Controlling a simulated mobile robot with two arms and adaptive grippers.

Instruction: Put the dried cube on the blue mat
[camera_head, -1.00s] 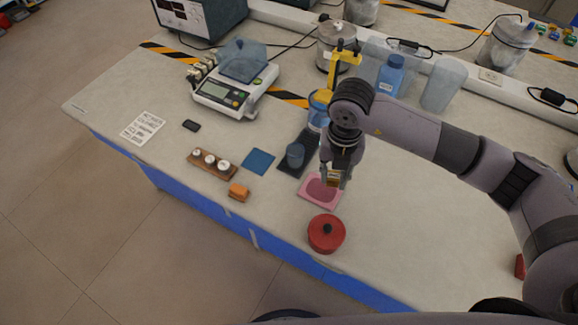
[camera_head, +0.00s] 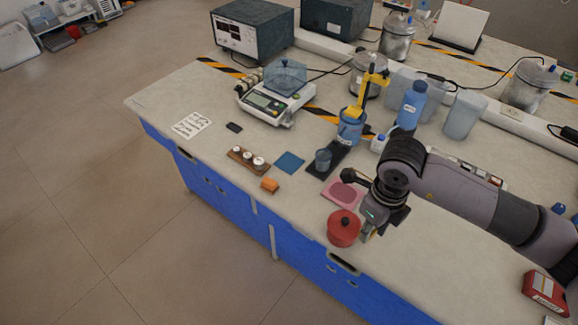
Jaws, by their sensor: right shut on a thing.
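The blue mat (camera_head: 289,163) lies flat and bare near the front of the bench. My right gripper (camera_head: 367,235) points down at the bench's front edge, just right of the red lidded pot (camera_head: 343,230). It is shut on a small brownish thing, which I take to be the cube; the fingers hide most of it. The gripper is well to the right of the blue mat. A pink mat (camera_head: 334,191) with a darker round patch lies behind the pot. My left gripper is not in view.
A cup (camera_head: 323,160) stands on a dark mat right of the blue mat. A scale (camera_head: 275,105) and a blue bottle (camera_head: 411,105) stand farther back.

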